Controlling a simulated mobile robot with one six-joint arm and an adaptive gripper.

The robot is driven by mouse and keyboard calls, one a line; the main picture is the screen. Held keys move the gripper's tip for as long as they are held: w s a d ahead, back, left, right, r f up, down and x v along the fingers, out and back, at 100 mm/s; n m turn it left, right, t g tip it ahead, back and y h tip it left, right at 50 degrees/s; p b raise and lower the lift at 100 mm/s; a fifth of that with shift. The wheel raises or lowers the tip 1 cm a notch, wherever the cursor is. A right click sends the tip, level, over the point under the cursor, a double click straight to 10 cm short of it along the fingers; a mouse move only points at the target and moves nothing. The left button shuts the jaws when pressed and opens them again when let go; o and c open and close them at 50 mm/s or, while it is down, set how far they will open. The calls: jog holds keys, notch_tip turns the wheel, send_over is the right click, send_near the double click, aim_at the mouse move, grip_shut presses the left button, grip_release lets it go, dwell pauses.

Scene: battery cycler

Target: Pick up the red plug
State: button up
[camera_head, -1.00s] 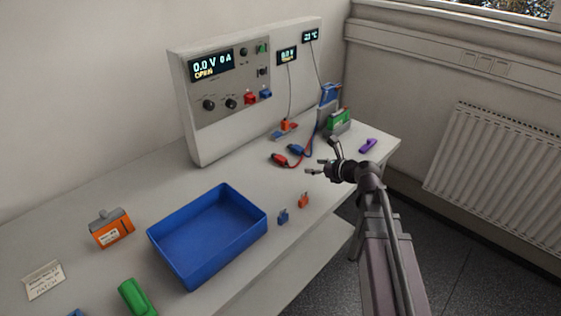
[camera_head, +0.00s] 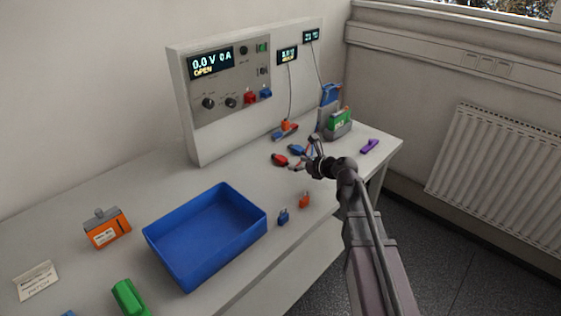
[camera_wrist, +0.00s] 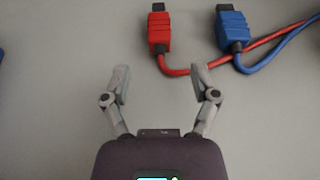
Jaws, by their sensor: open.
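The red plug (camera_head: 279,160) lies on the white table, with a red cable running from it. In the wrist view the red plug (camera_wrist: 159,33) has a dark tip pointing away from me, and its cable curves off to the right. The blue plug (camera_head: 297,149) lies beside it, apart from it; it also shows in the wrist view (camera_wrist: 233,30). My gripper (camera_head: 302,154) is over the table just right of the red plug. In the wrist view my gripper (camera_wrist: 166,75) is open and empty, its two fingers spread, with the red plug ahead of the gap between them.
The cycler panel (camera_head: 227,119) stands behind the plugs. A green-and-grey battery holder (camera_head: 339,128) and a purple item (camera_head: 370,146) are to the right. A blue tray (camera_head: 160,247) and small orange (camera_head: 305,201) and blue (camera_head: 283,217) pieces lie nearer. The table right around the red plug is mostly clear.

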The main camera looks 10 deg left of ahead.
aim_at(286, 163)
jog(key=shift+w+f, duration=0.1)
jog(key=shift+b+x, duration=1.15)
jog(key=shift+x, duration=1.35)
jog(key=shift+f, duration=0.15)
grip_shut()
